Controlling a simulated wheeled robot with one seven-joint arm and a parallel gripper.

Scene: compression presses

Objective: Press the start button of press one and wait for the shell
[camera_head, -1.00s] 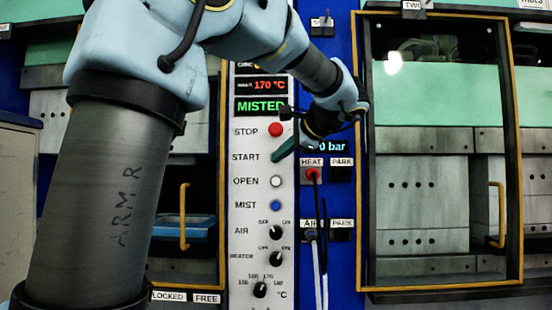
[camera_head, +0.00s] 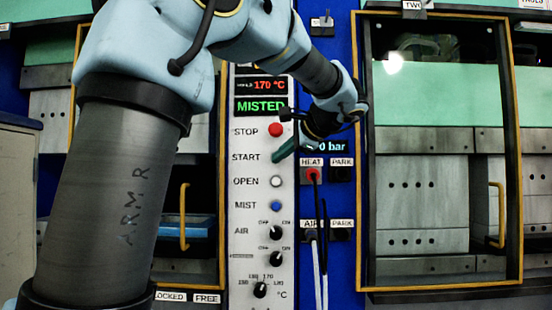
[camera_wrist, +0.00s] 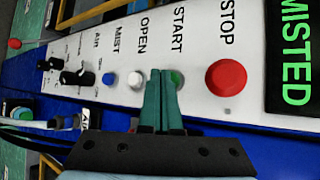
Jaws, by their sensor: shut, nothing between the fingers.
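The control panel (camera_head: 244,190) of the press stands upright in the middle of the head view. Its green start button shows in the wrist view (camera_wrist: 177,78), partly hidden behind my fingers. My gripper (camera_head: 278,157) is shut and empty, its green fingertips at the START row. In the wrist view my gripper (camera_wrist: 163,80) overlaps the button's near side; I cannot tell if it touches. The red stop button (camera_head: 275,129) is just above, and it is large in the wrist view (camera_wrist: 226,77). The display (camera_head: 260,106) reads MISTED, with 170 °C above it.
The white open button (camera_head: 277,181), blue mist button (camera_head: 276,205) and black knobs (camera_head: 276,232) lie below. A red heat plug (camera_head: 313,174) with hanging cables is right of the panel. Press two's yellow-framed door (camera_head: 517,150) is at right. My arm covers much of the left.

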